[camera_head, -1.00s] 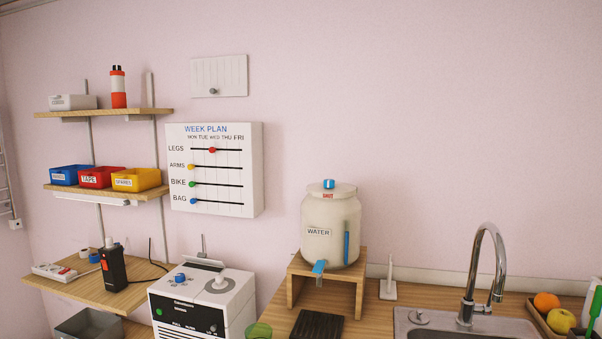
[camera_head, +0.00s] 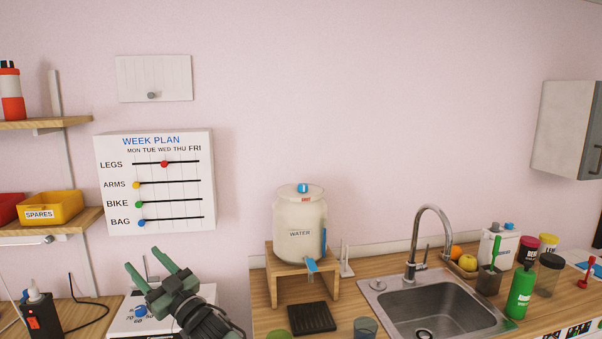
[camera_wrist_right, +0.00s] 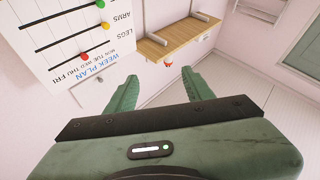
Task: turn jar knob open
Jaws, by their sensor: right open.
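The cream water jar (camera_head: 299,222) stands upright on a small wooden stand (camera_head: 269,262) in the head view. A blue knob (camera_head: 302,188) sits on its lid, with a small red label just below. A blue tap (camera_head: 311,265) is low on its front. My right gripper (camera_head: 140,259), dark green, is open and empty at the lower left, well apart from the jar and below the week plan board. Its two open fingers also show in the right wrist view (camera_wrist_right: 160,77), with nothing between them. The jar is not in the wrist view. My left gripper is not in view.
The week plan board (camera_head: 155,182) with slider knobs hangs above my right gripper. A white machine (camera_head: 205,292) stands below it. A dark drip mat (camera_head: 312,318) and a glass (camera_head: 365,328) lie before the jar. The sink (camera_head: 375,284) and faucet (camera_head: 431,214) are to its right.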

